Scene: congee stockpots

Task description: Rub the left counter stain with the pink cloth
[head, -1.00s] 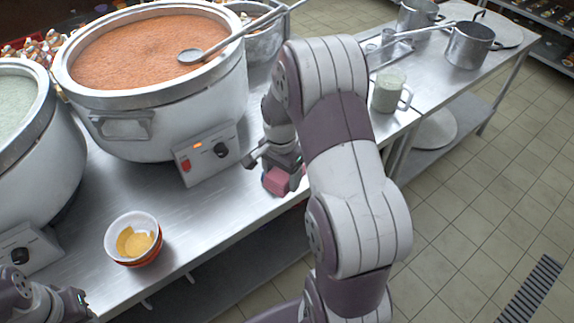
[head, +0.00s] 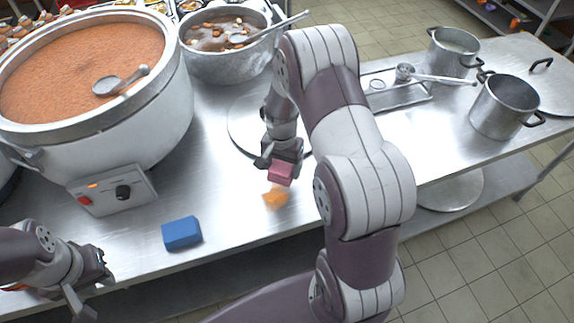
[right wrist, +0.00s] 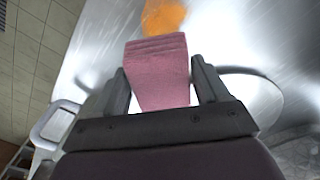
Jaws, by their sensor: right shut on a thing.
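The pink cloth (head: 281,174) is a folded block held in my right gripper (head: 279,160), which is shut on it. In the right wrist view the cloth (right wrist: 160,70) sits between the two fingers (right wrist: 158,85). An orange stain (head: 276,197) lies on the steel counter just in front of the cloth in the head view. The stain also shows beyond the cloth's end in the right wrist view (right wrist: 163,16). The cloth looks apart from the stain. Only this stain is in view. My left gripper (head: 92,284) is at the lower left, empty, its fingers apart.
A blue block (head: 182,233) lies on the counter (head: 225,205) left of the stain. A large pot of orange congee (head: 85,70) and a smaller pot (head: 225,45) stand behind. Steel pots (head: 503,105) and a tray (head: 400,92) are at the right.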

